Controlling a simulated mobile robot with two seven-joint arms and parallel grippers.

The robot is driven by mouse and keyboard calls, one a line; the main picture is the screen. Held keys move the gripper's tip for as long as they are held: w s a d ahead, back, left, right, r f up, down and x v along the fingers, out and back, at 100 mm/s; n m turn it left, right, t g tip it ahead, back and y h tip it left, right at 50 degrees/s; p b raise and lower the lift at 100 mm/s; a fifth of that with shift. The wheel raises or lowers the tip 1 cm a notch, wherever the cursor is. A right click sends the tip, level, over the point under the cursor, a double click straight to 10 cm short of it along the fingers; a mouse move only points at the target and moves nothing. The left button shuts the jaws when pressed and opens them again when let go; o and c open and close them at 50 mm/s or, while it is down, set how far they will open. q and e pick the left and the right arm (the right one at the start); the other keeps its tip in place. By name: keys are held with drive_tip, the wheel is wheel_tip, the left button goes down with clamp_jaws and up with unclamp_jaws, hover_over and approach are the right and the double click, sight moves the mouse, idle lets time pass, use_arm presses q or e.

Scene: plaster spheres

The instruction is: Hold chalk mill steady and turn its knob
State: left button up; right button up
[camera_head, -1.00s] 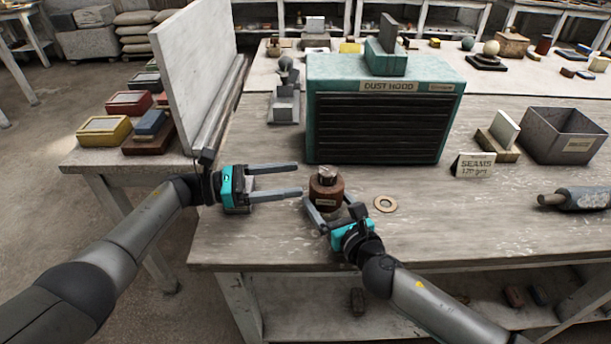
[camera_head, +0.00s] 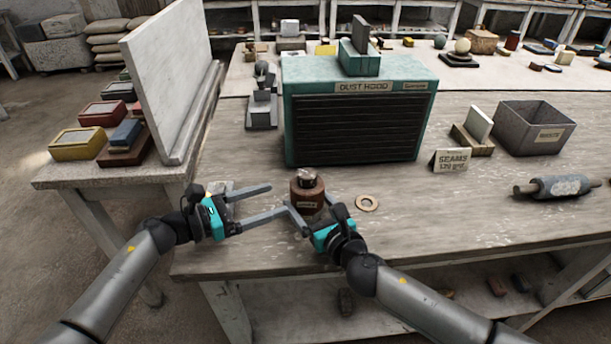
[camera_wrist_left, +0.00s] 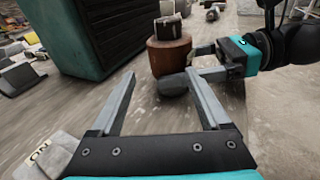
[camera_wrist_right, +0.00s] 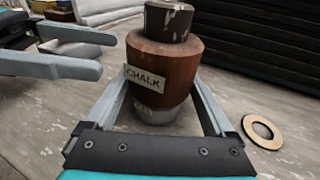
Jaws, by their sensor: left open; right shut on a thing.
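The chalk mill (camera_head: 307,197) is a brown, rounded body with a "CHALK" label (camera_wrist_right: 143,78). It stands upright on the bench in front of the dust hood. Its dark, worn knob (camera_head: 306,176) sits on top and also shows in the right wrist view (camera_wrist_right: 168,20). My right gripper (camera_wrist_right: 160,105) is shut on the lower body of the mill, one finger on each side. My left gripper (camera_head: 275,199) is open and empty, just left of the mill, its fingers pointing at it. In the left wrist view the mill (camera_wrist_left: 168,55) stands beyond the open fingers.
The green dust hood (camera_head: 360,85) stands close behind the mill. A flat ring (camera_head: 367,203) lies right of it. A "SEAMS" sign (camera_head: 450,161), a grey bin (camera_head: 535,130) and a roller (camera_head: 560,187) are farther right. An upright pale board (camera_head: 165,80) stands at the left.

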sight(301, 182)
use_arm(q)
drive_tip(key=shift+s+n+t, duration=0.3)
drive_tip(key=shift+s+t, duration=0.1)
drive_tip(key=shift+s, duration=0.15)
drive_tip(key=s+r+n+t, duration=0.1)
drive_tip(key=s+r+n+t+y, duration=0.1)
drive_tip(key=s, duration=0.1)
drive_tip(key=s+t, duration=0.1)
drive_tip(key=shift+s+r+n+t+y, duration=0.15)
drive_tip(key=shift+r+n+t+y, duration=0.15)
drive_tip(key=shift+r+n+y, duration=0.1)
drive_tip(key=shift+n+t, duration=0.3)
drive_tip(key=shift+t, duration=0.2)
drive_tip(key=x, duration=0.7)
drive_tip(key=r+x, duration=0.1)
drive_tip(key=x, duration=0.3)
drive_tip(key=shift+d, duration=0.25)
clamp_jaws()
